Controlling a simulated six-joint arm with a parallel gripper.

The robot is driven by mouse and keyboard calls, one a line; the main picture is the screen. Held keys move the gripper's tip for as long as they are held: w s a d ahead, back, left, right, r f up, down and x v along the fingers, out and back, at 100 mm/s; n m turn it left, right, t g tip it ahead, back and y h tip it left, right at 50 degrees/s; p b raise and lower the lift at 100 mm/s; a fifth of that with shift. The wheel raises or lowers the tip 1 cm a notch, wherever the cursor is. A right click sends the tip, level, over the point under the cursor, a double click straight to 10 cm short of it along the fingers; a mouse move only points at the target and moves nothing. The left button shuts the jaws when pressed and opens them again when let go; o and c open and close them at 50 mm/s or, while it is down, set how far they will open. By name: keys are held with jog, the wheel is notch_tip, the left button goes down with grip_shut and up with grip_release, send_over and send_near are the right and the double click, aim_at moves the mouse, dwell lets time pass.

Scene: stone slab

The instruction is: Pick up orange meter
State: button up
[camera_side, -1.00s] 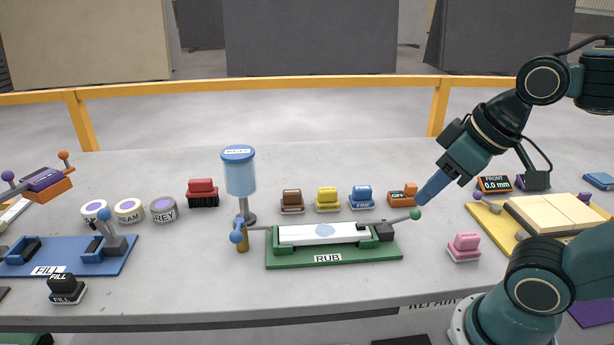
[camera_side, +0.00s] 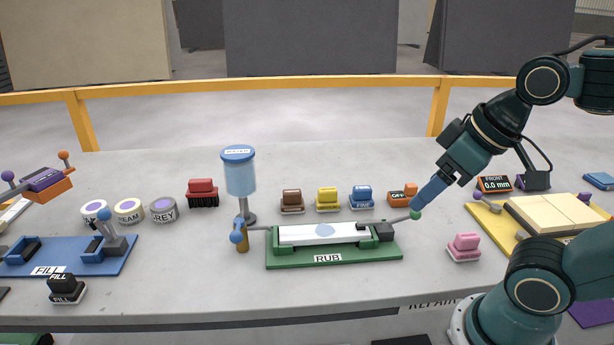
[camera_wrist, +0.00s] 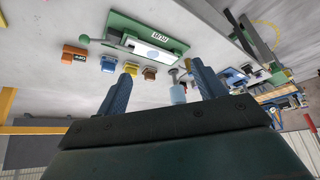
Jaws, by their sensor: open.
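The orange meter (camera_side: 402,195) lies on the slab behind the green RUB fixture, with a dark screen reading OFF. In the wrist view, the orange meter (camera_wrist: 75,57) is left of my left-hand finger, outside the space between the fingers. My gripper (camera_side: 417,208) points down and left, its blue finger just right of the meter and by the green knob in the picture. Contact with the knob cannot be told. In the wrist view, my gripper (camera_wrist: 160,80) is open, its two blue fingers wide apart with nothing held.
The green RUB fixture (camera_side: 392,252) stands in front, its lever ending in a green knob (camera_side: 415,215). Blue (camera_side: 361,197), yellow (camera_side: 328,199) and brown (camera_side: 292,201) blocks line up left of the meter. An orange-framed FRONT display (camera_side: 494,184) and a pink block (camera_side: 464,247) are to the right.

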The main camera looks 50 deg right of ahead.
jog(key=w+d+r+n+g, duration=0.2)
jog(key=w+d+n, duration=0.1)
jog(key=w+d, duration=0.4)
jog(key=n+g, duration=0.4)
jog(key=n, duration=0.2)
send_over(407, 185)
notch_tip(407, 185, down, 14)
jog(key=shift+r, duration=0.15)
jog(key=shift+f, duration=4.3)
